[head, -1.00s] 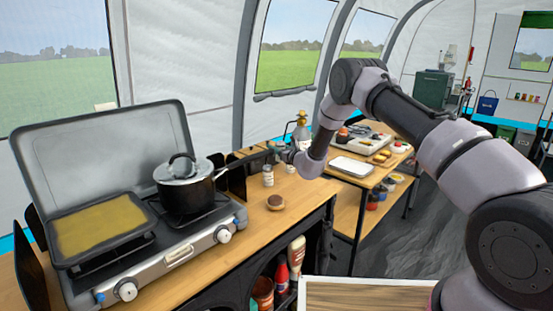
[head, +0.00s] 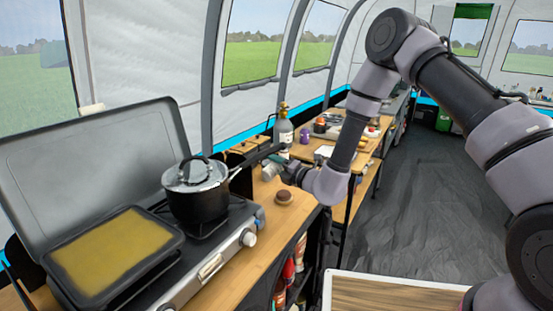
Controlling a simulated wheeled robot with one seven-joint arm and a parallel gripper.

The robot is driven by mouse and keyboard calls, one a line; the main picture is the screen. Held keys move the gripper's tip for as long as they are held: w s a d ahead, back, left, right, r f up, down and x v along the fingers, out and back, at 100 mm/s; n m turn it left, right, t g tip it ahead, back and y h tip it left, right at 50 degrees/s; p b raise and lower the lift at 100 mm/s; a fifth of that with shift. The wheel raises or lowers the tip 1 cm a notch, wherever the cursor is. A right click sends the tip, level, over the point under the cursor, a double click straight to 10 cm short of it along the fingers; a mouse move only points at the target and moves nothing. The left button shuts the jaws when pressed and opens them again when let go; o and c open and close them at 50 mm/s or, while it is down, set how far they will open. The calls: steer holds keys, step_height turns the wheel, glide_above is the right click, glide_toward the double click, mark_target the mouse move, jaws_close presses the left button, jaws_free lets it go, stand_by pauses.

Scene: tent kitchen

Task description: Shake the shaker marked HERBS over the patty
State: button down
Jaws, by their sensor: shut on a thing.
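The patty (head: 284,197) is a small round brown thing with a pale rim, on the wooden counter to the right of the stove. My gripper (head: 274,164) is just beyond and above it, pointing left. It is shut on a small whitish shaker (head: 267,173), which looks tilted at the fingertips. The shaker is small in the view, partly covered by the gripper, and its marking cannot be read. I cannot tell whether the shaker is right over the patty.
A lidded pot (head: 197,189) and a yellow griddle (head: 113,249) stand on the camping stove (head: 213,266) at left. A gas bottle (head: 283,128) stands behind my gripper. Bottles sit on the shelf below the counter. Floor at right is clear.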

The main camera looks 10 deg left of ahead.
steer(key=m, duration=0.8)
steer(key=f+m, duration=0.1)
steer(key=m, duration=0.3)
steer(key=shift+w+d+f, duration=0.1)
steer(key=shift+w+d, duration=0.1)
steer(key=shift+w, duration=0.05)
step_height(320, 180, up, 5)
step_height(320, 180, down, 5)
stand_by(0.4)
